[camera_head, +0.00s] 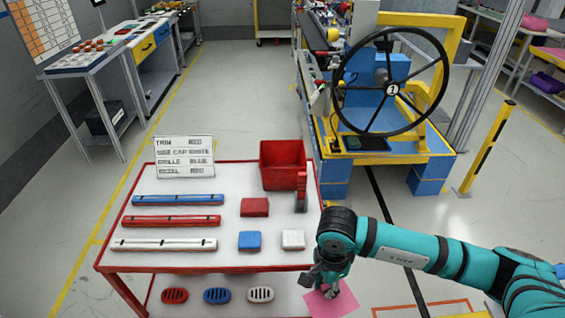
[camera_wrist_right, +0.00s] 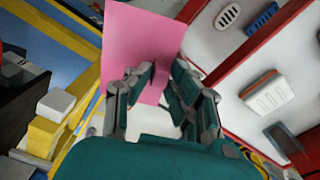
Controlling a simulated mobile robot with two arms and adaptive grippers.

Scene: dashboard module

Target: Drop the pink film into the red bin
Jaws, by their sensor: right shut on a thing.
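The pink film (camera_head: 334,302) is a flat pink sheet at the bottom of the head view, beside the table's front right corner. My right gripper (camera_head: 330,286) is shut on the film. In the right wrist view the film (camera_wrist_right: 142,38) stands out beyond the fingers of the right gripper (camera_wrist_right: 165,88). The red bin (camera_head: 283,166) stands at the back right corner of the white table top, well beyond the gripper. Its opening faces up. My left gripper is in neither view.
The red-edged table (camera_head: 180,259) carries blue, red and white bars (camera_head: 171,221), small blocks (camera_head: 254,207) and a red upright piece (camera_head: 301,192) in front of the bin. A label sign (camera_head: 184,156) stands at the back. A steering wheel rig (camera_head: 390,82) stands behind, right.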

